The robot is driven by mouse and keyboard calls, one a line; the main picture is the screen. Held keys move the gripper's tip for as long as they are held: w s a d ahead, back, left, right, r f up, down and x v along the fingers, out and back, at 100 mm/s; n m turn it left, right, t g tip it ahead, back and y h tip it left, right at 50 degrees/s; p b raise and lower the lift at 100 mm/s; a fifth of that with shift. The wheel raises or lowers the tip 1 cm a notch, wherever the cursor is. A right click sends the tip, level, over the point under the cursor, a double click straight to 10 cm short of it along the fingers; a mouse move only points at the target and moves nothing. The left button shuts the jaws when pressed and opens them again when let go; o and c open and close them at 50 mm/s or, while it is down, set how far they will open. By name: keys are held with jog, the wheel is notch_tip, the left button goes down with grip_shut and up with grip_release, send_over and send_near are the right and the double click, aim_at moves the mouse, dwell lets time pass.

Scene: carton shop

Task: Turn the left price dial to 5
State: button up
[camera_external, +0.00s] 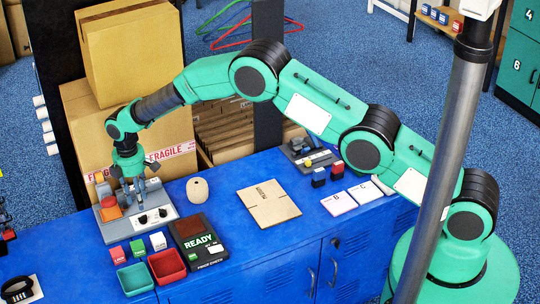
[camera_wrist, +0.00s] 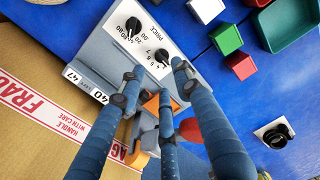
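The grey labeller (camera_external: 148,223) stands at the left of the blue counter, its white panel facing front. The left price dial (camera_external: 143,219), a black knob, also shows in the wrist view (camera_wrist: 161,56) with small figures around it, among them 5. The right dial (camera_external: 163,212) shows in the wrist view (camera_wrist: 133,27) among 00, 20, 40, 60 and 80. I cannot read the left dial's setting. My gripper (camera_external: 128,188) is above and behind the panel, pointing down. In the wrist view its fingers (camera_wrist: 157,76) are spread and empty, close to the left dial; contact cannot be told.
Small cubes, a red tray (camera_external: 167,266) and a green tray (camera_external: 135,278) lie in front. A dark READY terminal (camera_external: 198,242) stands right of the labeller, and a beige roll (camera_external: 197,190) behind it. FRAGILE cartons (camera_external: 165,135) rise close behind my gripper.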

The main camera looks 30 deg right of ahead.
aim_at(143, 219)
notch_tip(143, 219, down, 7)
jog(key=shift+r+b, duration=0.1)
jog(key=shift+b, duration=0.2)
grip_shut()
